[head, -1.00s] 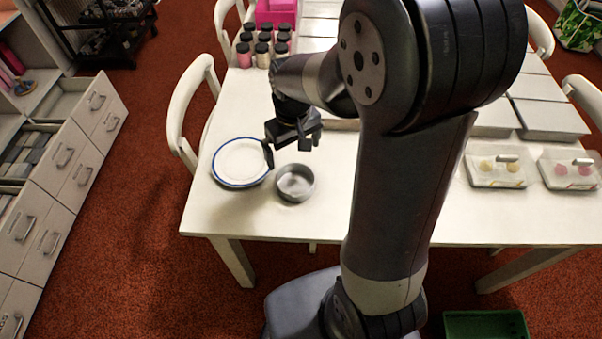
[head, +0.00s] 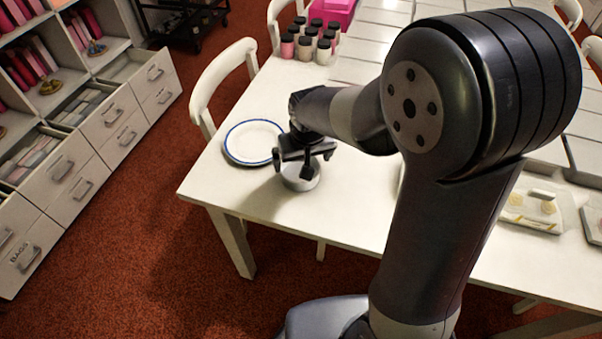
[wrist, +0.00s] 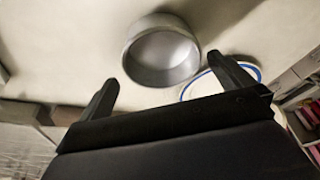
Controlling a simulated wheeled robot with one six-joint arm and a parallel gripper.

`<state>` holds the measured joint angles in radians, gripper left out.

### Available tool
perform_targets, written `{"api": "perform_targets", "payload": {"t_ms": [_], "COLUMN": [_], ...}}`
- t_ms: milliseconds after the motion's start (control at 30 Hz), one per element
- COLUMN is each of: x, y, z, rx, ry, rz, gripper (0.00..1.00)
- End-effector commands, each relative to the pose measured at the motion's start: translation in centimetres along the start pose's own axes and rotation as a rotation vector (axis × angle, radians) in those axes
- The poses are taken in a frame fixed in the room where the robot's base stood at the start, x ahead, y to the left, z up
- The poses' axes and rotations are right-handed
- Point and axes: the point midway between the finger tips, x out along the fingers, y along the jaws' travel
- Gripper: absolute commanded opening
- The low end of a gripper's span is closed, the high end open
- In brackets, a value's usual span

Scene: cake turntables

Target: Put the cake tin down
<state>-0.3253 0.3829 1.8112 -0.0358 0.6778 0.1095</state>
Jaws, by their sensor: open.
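The cake tin (head: 300,180) is a small round grey metal tin standing upright on the white table, near its front left edge. It is empty in the wrist view (wrist: 162,52). My gripper (head: 304,172) is over the tin in the head view and hides part of it. In the wrist view my gripper (wrist: 168,88) is open, with its two fingers apart and the tin beyond the fingertips, not between them. I cannot tell the exact gap to the tin.
A white plate with a blue rim (head: 228,152) lies left of the tin. Several jars (head: 310,44) stand at the back near a pink box (head: 334,12). A clear-lidded box (head: 532,208) is at the right. A white chair (head: 218,82) stands at the table's left. The table front is clear.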

Motion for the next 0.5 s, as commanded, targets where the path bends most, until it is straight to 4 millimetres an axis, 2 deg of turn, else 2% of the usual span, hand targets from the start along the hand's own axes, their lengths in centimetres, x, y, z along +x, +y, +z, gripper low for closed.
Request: {"api": "perform_targets", "payload": {"t_ms": [300,500], "x": [4.0,5.1], "y": [-0.2,-0.2], "z": [-0.1,-0.2], "rx": [0.000,0.000], "ry": [-0.003,0.000], "rz": [0.000,0.000], "gripper": [1.00,1.00]}}
